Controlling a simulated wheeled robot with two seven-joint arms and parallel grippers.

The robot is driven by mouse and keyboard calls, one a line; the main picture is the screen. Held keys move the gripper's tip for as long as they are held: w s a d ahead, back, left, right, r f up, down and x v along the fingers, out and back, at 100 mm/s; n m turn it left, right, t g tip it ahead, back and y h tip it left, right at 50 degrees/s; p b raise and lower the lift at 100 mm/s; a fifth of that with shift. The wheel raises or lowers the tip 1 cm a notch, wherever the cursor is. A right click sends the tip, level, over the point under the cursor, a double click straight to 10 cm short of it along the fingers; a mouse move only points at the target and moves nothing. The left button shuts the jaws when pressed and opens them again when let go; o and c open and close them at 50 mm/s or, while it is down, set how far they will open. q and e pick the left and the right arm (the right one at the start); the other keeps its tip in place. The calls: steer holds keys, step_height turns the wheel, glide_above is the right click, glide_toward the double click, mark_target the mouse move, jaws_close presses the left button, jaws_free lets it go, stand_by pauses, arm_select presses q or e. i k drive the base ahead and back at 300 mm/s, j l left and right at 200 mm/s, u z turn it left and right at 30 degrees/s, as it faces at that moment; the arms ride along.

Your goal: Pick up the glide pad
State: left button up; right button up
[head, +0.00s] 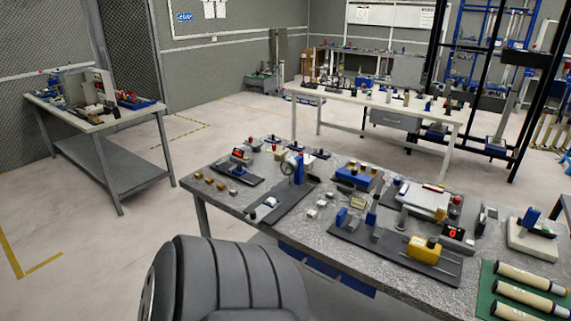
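No object in the head view can be made out for sure as the glide pad. The near grey workbench (222,205) carries many small items, any of which may be it. Small brass-coloured blocks (209,180) lie at its left end, and small pale metal blocks (312,213) lie near its middle. Dark base plates hold a dial gauge (290,165), a yellow device (424,250) and other instruments. Neither of my grippers is in view.
A dark grey ribbed shape like a chair back (225,280) stands before the bench's front left. A green mat with pale tubes (522,276) lies at the right. Another bench (95,125) stands left, a long white table (335,112) behind. The floor at left is clear.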

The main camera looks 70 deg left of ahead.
mark_target(270, 201)
steer(key=i+j+u, duration=0.35)
steer(key=i+u, duration=0.3)
steer(key=i, duration=0.3)
